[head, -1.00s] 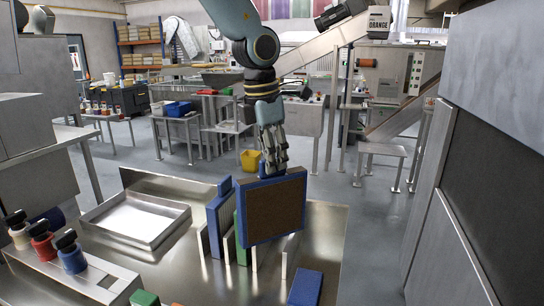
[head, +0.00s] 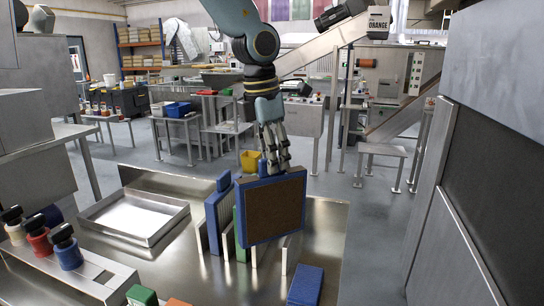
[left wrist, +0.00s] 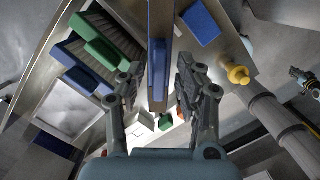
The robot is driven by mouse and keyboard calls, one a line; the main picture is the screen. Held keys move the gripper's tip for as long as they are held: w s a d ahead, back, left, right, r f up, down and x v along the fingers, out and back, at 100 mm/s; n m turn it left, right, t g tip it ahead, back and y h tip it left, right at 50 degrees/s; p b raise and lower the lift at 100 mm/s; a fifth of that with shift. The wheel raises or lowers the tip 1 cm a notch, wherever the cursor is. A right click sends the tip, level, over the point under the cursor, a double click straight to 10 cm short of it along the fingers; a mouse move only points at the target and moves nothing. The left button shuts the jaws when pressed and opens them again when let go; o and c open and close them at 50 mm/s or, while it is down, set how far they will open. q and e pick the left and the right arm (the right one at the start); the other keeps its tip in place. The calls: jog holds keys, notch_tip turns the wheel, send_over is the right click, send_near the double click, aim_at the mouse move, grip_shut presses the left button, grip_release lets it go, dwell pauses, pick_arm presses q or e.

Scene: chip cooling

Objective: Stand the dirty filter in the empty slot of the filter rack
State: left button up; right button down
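The dirty filter (head: 271,207) has a blue frame and a brown face. It stands upright at the near right end of the filter rack (head: 284,262), between pale posts; its lower edge in the slot is hidden from me. My left gripper (head: 273,165) is over its top edge. In the left wrist view the filter's blue edge (left wrist: 158,60) lies between the fingers (left wrist: 159,85), with gaps on both sides, so the gripper looks open around it. A small dark jointed thing (left wrist: 303,78) at the right edge may be my right gripper; its fingers are unclear.
A blue filter (head: 218,215) and a green one stand in the rack to the left. A shallow metal tray (head: 145,240) lies further left. A blue block (head: 306,286) lies in front. Bottles with black caps (head: 66,250) stand at the left edge.

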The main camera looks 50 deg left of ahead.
pick_arm(q)
jog(key=r+p, duration=0.1)
jog(key=p, duration=0.1)
jog(key=shift+r+p, duration=0.35)
notch_tip(320, 180, up, 11)
jog(key=s+b, duration=0.1)
jog(key=b, duration=0.2)
jog(key=shift+s+a+r+b, duration=0.2)
jog(key=shift+s+a+b, duration=0.05)
jog(key=shift+s+b, duration=0.15)
